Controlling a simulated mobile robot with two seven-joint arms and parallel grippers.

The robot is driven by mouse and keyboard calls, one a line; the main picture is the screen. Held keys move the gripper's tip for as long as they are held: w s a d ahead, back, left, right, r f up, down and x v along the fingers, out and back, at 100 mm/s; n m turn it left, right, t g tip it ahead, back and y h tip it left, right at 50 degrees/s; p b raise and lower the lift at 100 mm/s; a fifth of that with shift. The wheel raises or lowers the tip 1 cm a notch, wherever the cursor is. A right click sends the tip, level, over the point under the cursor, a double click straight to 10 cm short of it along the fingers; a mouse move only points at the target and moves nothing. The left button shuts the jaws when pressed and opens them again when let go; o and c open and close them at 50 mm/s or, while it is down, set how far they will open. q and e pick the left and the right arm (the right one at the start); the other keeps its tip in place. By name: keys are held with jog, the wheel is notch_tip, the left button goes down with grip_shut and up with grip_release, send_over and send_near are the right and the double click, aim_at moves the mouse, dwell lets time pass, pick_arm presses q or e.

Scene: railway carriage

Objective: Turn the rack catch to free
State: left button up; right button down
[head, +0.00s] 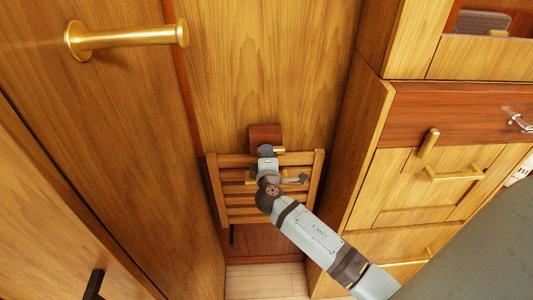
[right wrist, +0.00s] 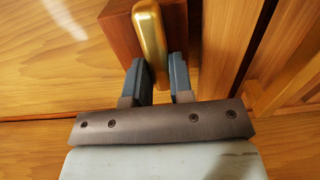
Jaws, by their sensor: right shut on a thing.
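The rack catch is a rounded golden bar (right wrist: 151,38) on a reddish-brown wooden block (right wrist: 122,28). In the head view the block (head: 265,134) sits on the wood panel just above the slatted wooden rack (head: 238,211); the bar is mostly hidden there by my gripper. My right gripper (right wrist: 158,64) is shut on the bar, with one dark finger on each side of it. In the right wrist view the bar stands nearly upright, leaning slightly. In the head view the right gripper (head: 266,151) is in front of the rack's top edge. My left gripper is out of view.
A large brass handle (head: 128,37) sticks out from the panel at upper left. A cabinet with a brass handle (head: 455,173) and a brass latch (head: 428,143) stands on the right. The recess between the side panels is narrow. A dark handle (head: 93,285) is at lower left.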

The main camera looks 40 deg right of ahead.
dwell(0.5)
jog(key=c, duration=1)
grip_release()
jog(key=b+v, duration=0.3)
jog(key=v, duration=1.1)
jog(key=shift+d, duration=0.1)
